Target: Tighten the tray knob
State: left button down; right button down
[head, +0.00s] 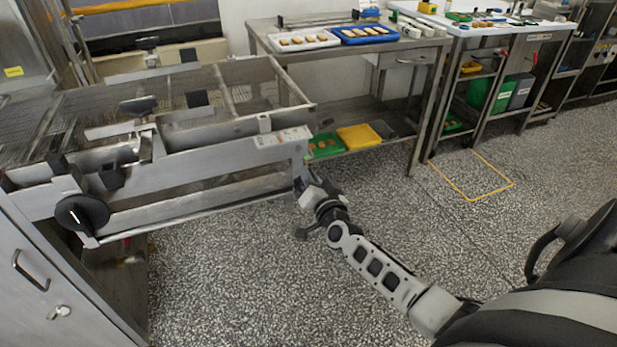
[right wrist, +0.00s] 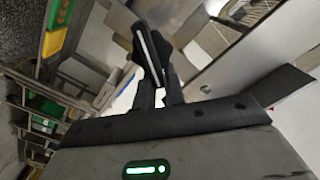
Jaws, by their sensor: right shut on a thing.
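My right gripper (head: 301,185) is at the right end of the steel enrober frame (head: 215,165), just below its labelled corner. In the right wrist view the right gripper (right wrist: 157,80) is shut on a dark knob with a white line across it (right wrist: 150,52). In the head view this knob is hidden behind the gripper and frame end. A larger black round knob with a white mark (head: 82,213) sits on the near left of the machine, apart from the gripper. My left gripper is not in view.
A steel table (head: 345,60) behind holds a white tray (head: 297,40) and a blue tray (head: 365,33) of pieces. Green and yellow trays (head: 358,136) lie on its lower shelf. A grey cabinet (head: 60,290) stands at near left. The speckled floor is clear right of the machine.

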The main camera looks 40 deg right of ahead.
pick_arm(q)
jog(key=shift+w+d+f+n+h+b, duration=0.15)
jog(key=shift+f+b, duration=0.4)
jog(key=shift+b, duration=0.7)
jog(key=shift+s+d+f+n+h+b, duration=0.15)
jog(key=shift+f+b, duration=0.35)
jog(key=shift+b, duration=0.7)
pick_arm(e)
jog(key=shift+s+d+f+m, duration=0.1)
jog(key=shift+f+m, duration=0.45)
jog(key=shift+m, duration=1.1)
jog(key=shift+s+d+f+m, duration=0.1)
jog(key=shift+f+m, duration=0.45)
jog(key=shift+m, duration=1.15)
jog(key=shift+s+d+f+m, duration=0.1)
jog(key=shift+f+m, duration=0.45)
jog(key=shift+m, duration=1.1)
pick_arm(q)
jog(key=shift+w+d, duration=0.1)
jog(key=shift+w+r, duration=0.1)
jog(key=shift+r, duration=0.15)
pick_arm(e)
jog(key=shift+m, duration=0.3)
jog(key=c, duration=1.5)
grip_release()
jog(key=shift+w, duration=0.1)
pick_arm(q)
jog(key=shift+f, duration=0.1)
pick_arm(e)
jog(key=shift+r, duration=0.3)
